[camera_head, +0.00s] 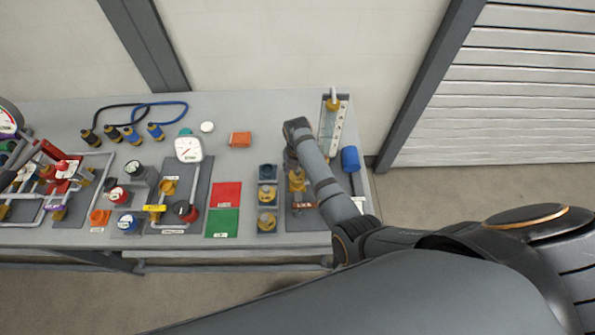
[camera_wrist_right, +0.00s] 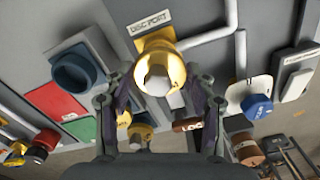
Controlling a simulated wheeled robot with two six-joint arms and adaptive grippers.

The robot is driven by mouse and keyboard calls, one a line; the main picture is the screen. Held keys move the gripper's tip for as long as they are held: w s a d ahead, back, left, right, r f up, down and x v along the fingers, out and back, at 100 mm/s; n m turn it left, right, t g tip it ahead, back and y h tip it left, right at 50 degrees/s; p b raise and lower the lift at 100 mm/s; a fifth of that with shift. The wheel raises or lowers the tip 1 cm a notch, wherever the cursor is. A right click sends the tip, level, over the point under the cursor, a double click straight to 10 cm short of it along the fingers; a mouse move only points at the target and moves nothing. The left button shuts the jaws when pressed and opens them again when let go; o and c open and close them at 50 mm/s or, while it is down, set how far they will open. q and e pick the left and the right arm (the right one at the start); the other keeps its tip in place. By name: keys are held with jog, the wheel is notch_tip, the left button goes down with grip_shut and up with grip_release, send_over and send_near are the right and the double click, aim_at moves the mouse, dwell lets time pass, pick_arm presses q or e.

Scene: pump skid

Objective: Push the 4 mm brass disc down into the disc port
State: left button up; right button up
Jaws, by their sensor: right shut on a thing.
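The brass disc (camera_wrist_right: 172,62), with a silver hex stud on top, sits between the fingers of my right gripper (camera_wrist_right: 160,82) in the right wrist view. The gripper is shut on it. The label DISC PORT (camera_wrist_right: 150,22) is on the panel just beyond the disc, with a yellow part between them. The disc is over or at the port, and how deep it sits is hidden. In the head view, brass parts (camera_head: 297,181) show beside my right arm, and the fingers are mostly hidden. My left gripper is not in view.
The holder left of the port has an empty dark socket (camera_head: 267,171) and two brass discs, one of them nearer the front edge (camera_head: 266,221). Pipes, a gauge (camera_head: 188,149) and a blue cylinder (camera_head: 350,158) stand around. Red and green mats (camera_head: 222,222) lie left.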

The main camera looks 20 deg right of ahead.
jog(key=shift+f, duration=0.15)
dwell(0.5)
jog(key=shift+f+b, duration=0.8)
jog(key=shift+f, duration=0.75)
jog(key=o, duration=1.4)
jog(key=shift+c, duration=0.2)
notch_tip(320, 180, up, 12)
